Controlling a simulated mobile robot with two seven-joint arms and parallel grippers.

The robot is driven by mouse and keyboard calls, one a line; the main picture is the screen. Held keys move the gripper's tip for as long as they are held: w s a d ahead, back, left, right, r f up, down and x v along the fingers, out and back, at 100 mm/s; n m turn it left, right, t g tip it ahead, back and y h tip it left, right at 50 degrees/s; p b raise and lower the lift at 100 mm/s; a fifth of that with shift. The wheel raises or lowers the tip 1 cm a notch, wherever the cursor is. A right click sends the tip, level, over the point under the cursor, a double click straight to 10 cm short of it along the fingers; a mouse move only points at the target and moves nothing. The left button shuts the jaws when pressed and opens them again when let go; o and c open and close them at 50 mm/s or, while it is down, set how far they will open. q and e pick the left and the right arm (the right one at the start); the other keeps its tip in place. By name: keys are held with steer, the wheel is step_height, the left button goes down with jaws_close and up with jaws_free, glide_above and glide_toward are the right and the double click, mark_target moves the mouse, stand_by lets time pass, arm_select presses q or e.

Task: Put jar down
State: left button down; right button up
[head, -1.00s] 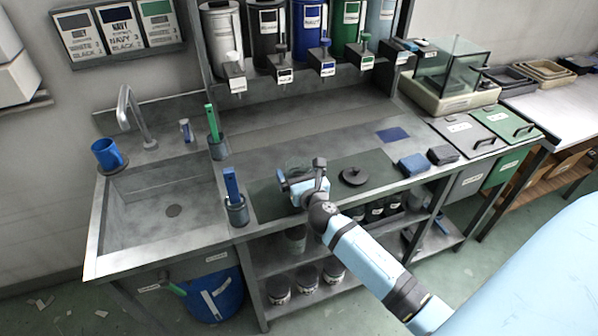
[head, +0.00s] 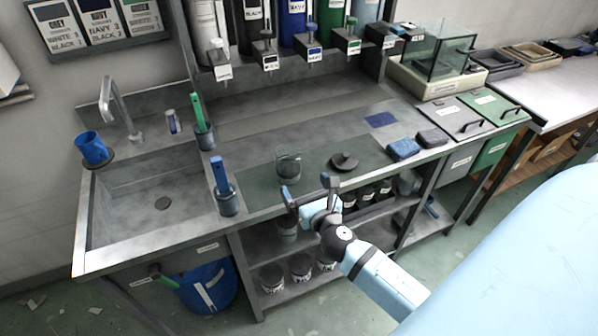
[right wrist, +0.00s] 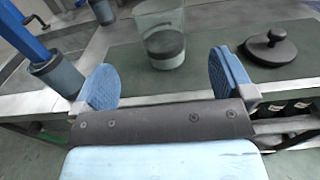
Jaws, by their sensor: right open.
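The glass jar (head: 288,167) stands upright on the dark green mat (head: 258,186) on the steel counter. In the right wrist view the jar (right wrist: 162,40) is clear, with a dark layer over a pale layer in its lower part. A dark round lid with a knob (head: 344,162) lies on the mat to its right; it also shows in the right wrist view (right wrist: 270,48). My right gripper (head: 308,190) is open and empty at the counter's front edge, its blue finger pads apart and clear of the jar. My left gripper is not in view.
A blue-handled tool in a grey holder (head: 226,201) stands left of the mat, beside the sink (head: 150,195). Blue and grey sponges (head: 403,148) lie to the right. Several dark jars (head: 300,267) sit on the shelf below. The mat around the jar is clear.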

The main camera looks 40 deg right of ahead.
steer(key=s+a+f+m+g+y, duration=0.3)
steer(key=s+a+f+m, duration=0.4)
steer(key=m, duration=0.8)
steer(key=s+a+f+m+g+y, duration=0.3)
steer(key=s+a+f+m, duration=0.5)
steer(key=m, duration=0.7)
steer(key=shift+s+f+m+g+y, duration=0.2)
steer(key=shift+s+m+g+y, duration=0.15)
steer(key=shift+y, duration=0.25)
step_height(320, 180, up, 10)
steer(key=p, duration=1.1)
steer(key=shift+s+d, duration=0.15)
steer(key=shift+d, duration=0.25)
